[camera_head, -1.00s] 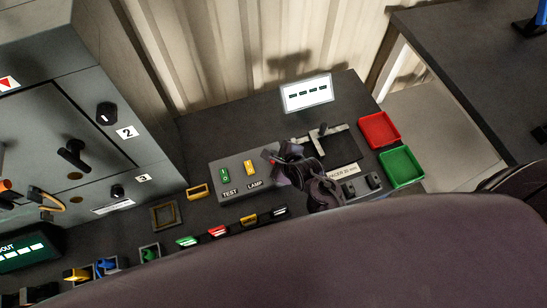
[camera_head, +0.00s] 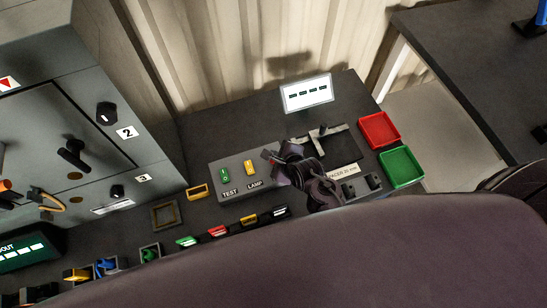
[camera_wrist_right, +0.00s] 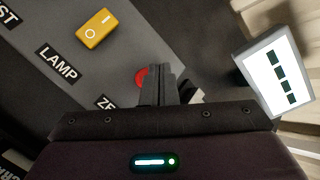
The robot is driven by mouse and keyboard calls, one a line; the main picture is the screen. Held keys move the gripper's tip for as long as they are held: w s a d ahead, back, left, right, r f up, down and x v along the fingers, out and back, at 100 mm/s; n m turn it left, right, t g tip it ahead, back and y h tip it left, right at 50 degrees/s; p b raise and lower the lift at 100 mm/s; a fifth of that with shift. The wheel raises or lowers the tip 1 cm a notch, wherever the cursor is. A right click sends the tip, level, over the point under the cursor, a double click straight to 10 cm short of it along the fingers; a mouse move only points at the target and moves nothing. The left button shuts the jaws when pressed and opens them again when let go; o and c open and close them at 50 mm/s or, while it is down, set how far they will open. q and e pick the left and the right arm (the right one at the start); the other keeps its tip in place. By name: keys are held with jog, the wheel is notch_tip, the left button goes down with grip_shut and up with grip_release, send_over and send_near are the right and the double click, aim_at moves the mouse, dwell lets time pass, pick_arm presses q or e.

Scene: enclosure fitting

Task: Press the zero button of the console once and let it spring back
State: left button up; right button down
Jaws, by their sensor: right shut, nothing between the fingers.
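The grey console (camera_head: 237,168) stands on the dark bench, with a green TEST switch (camera_head: 225,175) and a yellow LAMP switch (camera_head: 249,168). The yellow switch also shows in the right wrist view (camera_wrist_right: 98,29). The red zero button (camera_wrist_right: 142,77) is partly hidden behind my fingers, and its label is cut off by the gripper body. My right gripper (camera_wrist_right: 165,72) is shut and empty, with its fingertips at the button's right side in the wrist view. I cannot tell whether they touch it. My left gripper is not in view.
A lit display (camera_head: 306,93) stands behind the console. A red tray (camera_head: 379,130) and a green tray (camera_head: 401,167) lie to the right. A spacer fixture (camera_head: 335,145) is close to my right gripper. A numbered grey enclosure (camera_head: 100,80) stands at the left.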

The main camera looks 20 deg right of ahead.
jog(key=shift+f, duration=0.1)
jog(key=shift+f, duration=0.35)
jog(key=shift+f, duration=0.45)
dwell(0.8)
jog(key=shift+r, duration=0.1)
jog(key=shift+r+p, duration=0.8)
jog(key=shift+p, duration=0.15)
notch_tip(320, 180, up, 5)
jog(key=p, duration=0.5)
jog(key=shift+r+p, duration=0.1)
jog(key=shift+p, duration=0.25)
dwell(0.5)
